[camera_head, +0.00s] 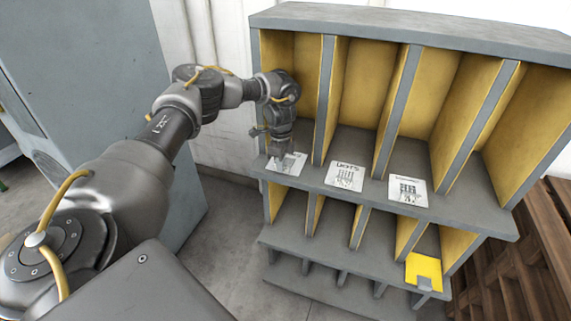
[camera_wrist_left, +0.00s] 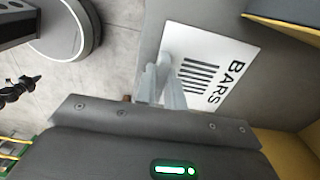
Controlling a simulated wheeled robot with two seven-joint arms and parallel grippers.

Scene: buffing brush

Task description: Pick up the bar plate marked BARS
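The white plate marked BARS (camera_wrist_left: 213,75) lies on the grey shelf ledge at the front of the leftmost compartment. Its black lettering and bar drawing show in the left wrist view. In the head view the same plate (camera_head: 291,167) is partly covered by my left gripper (camera_head: 281,158). The fingers of my left gripper (camera_wrist_left: 164,62) reach down at the plate's outer edge, close together. I cannot tell whether they grip the plate or stand just around its edge. My right gripper is not in view.
Two more white plates, a left one (camera_head: 345,176) and a right one (camera_head: 408,190), lie along the same ledge of the grey and yellow shelf unit (camera_head: 470,222). A yellow plate (camera_head: 424,268) sits lower right. Brown wooden slats (camera_head: 530,250) stand at right. Yellow dividers separate the compartments.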

